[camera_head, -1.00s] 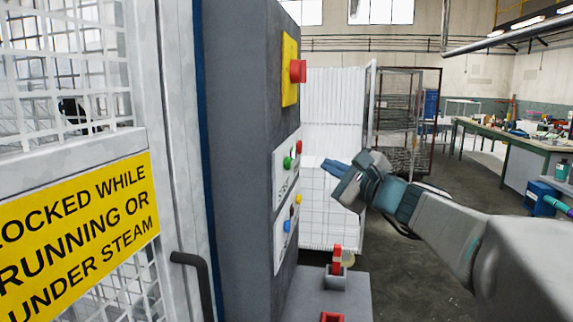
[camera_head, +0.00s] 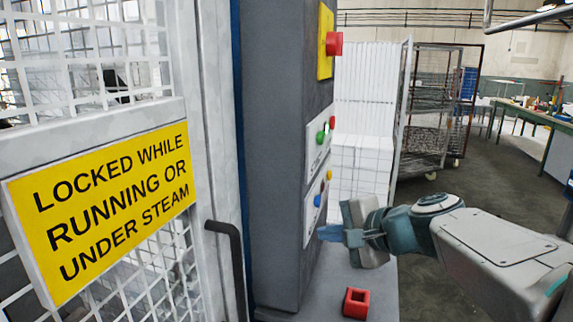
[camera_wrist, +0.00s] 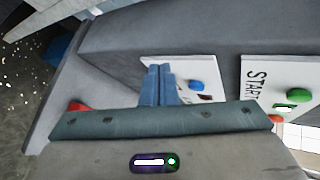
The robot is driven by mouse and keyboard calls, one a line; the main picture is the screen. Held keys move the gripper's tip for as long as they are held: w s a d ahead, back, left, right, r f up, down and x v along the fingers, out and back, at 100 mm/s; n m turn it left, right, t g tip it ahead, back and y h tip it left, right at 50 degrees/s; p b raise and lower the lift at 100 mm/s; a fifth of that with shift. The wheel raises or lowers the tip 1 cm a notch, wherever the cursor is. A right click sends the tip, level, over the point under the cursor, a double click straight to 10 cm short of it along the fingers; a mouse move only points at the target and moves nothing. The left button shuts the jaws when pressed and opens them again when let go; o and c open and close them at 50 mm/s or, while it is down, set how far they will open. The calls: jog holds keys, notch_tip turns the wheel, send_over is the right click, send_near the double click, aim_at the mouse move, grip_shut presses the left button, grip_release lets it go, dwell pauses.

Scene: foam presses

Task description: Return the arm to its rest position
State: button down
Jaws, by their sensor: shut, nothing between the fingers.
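My gripper (camera_head: 328,233) is at the right of the grey control cabinet (camera_head: 272,150) in the head view, in front of its lower button plate. Its blue fingers are together with nothing between them. In the wrist view the shut fingers (camera_wrist: 158,86) point toward the cabinet face, near a plate with a blue button (camera_wrist: 196,86). Whether the fingertips touch the cabinet cannot be told. My arm stretches in from the lower right of the head view, bent and away from my body.
A red box-shaped part (camera_head: 357,303) sits on the ledge below my gripper. A red button (camera_head: 335,43) sticks out above. A caged door with a yellow sign (camera_head: 105,213) and black handle (camera_head: 232,262) is at left. A wire cart (camera_head: 430,120) stands behind; open floor lies right.

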jog(key=s+d+f+n+g+h, duration=0.3)
jog(key=s+f+n+h, duration=0.1)
jog(key=s+f, duration=0.4)
jog(key=s+d+f+n+g+h, duration=0.3)
jog(key=s+f+n+h, duration=0.1)
jog(key=s+f+n, duration=0.3)
jog(key=shift+s+d+f+n, duration=0.3)
jog(key=shift+s+f, duration=0.25)
jog(key=shift+s, duration=0.15)
jog(key=shift+a, duration=0.15)
